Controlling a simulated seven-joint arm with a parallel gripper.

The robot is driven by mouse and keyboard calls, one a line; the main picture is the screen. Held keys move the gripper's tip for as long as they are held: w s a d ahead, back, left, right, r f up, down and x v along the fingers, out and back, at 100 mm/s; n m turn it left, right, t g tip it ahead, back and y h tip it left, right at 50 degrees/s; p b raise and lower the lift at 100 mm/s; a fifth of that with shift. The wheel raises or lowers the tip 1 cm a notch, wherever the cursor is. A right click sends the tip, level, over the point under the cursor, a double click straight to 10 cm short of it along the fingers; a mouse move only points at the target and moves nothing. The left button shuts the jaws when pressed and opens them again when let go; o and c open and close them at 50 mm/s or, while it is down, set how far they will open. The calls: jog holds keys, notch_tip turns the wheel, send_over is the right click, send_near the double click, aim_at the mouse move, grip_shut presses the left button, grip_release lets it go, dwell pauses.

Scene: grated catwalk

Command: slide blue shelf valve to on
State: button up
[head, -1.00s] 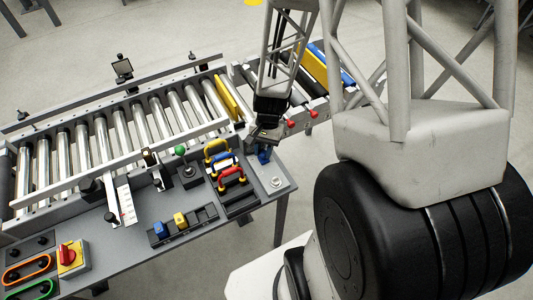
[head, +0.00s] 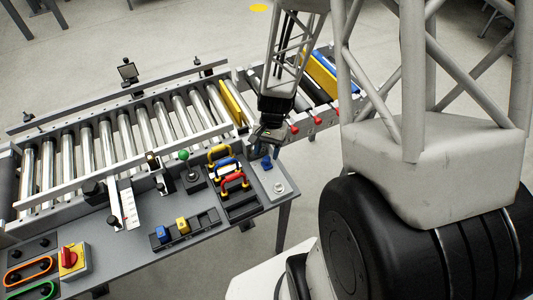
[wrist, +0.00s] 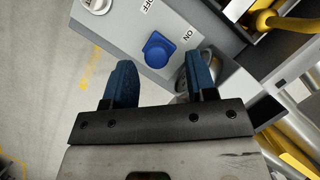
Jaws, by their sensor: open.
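The blue valve knob (wrist: 158,50) stands on a light grey panel (wrist: 118,22) in the wrist view. The ON label (wrist: 188,35) is up and right of it; the OFF label (wrist: 146,6) is near the top edge. The knob seems nearer to ON, but its exact stop is unclear. My gripper (wrist: 158,82) is open and empty, its blue fingers on either side of the view below the knob, seemingly not touching it. In the head view the knob (head: 266,163) is at the table's right end, just below my gripper (head: 264,143).
A white round button (head: 279,187) is on the same panel. Red (head: 235,180) and yellow (head: 218,152) handles stand close on its left. The roller conveyor (head: 130,130) runs behind, with a low rail. Open floor lies beyond the table's right edge.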

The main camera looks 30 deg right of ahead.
jog(key=shift+v, duration=3)
jog(key=s+a+r+n+t+h, duration=0.1)
jog(key=s+a+r+n+t, duration=0.1)
jog(key=s+r, duration=0.3)
jog(key=s+a+r+n+t+h, duration=0.1)
jog(key=s+a+r+n, duration=0.3)
jog(key=r, duration=0.9)
jog(key=s+a+r+n+t+h, duration=0.1)
jog(key=s+a+r+n+t, duration=0.1)
jog(key=s+r, duration=0.3)
jog(key=shift+s+a+r+n+t, duration=0.4)
jog(key=shift+a+r, duration=0.05)
jog(key=shift+r, duration=1.55)
